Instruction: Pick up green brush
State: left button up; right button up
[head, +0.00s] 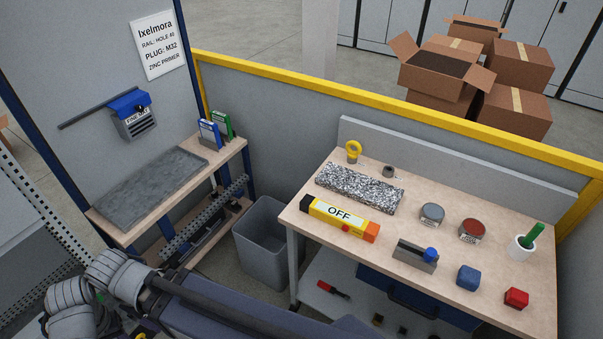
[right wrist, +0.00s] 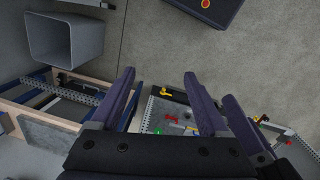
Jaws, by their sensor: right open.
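A green handle (head: 534,234) stands tilted in a white cup (head: 522,247) at the right end of the wooden workbench in the head view. It looks like the green brush; its lower end is hidden in the cup. My right gripper (right wrist: 160,82) shows in the right wrist view. Its dark purple fingers are spread apart with nothing between them, above the floor and away from the cup. No gripper jaws can be made out in the head view, and my left gripper is not seen.
The workbench (head: 290,218) also holds a speckled mat (head: 360,188), a yellow OFF bar (head: 339,212), grey and red tins, blue and red blocks, and a yellow ring. A grey bin (head: 267,245) stands left of it. A yellow-topped partition (head: 400,102) closes the back.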

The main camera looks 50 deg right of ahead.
aim_at(538, 228)
jog(key=z, duration=3.45)
jog(key=i+l+u, duration=0.75)
jog(key=i+l, duration=0.2)
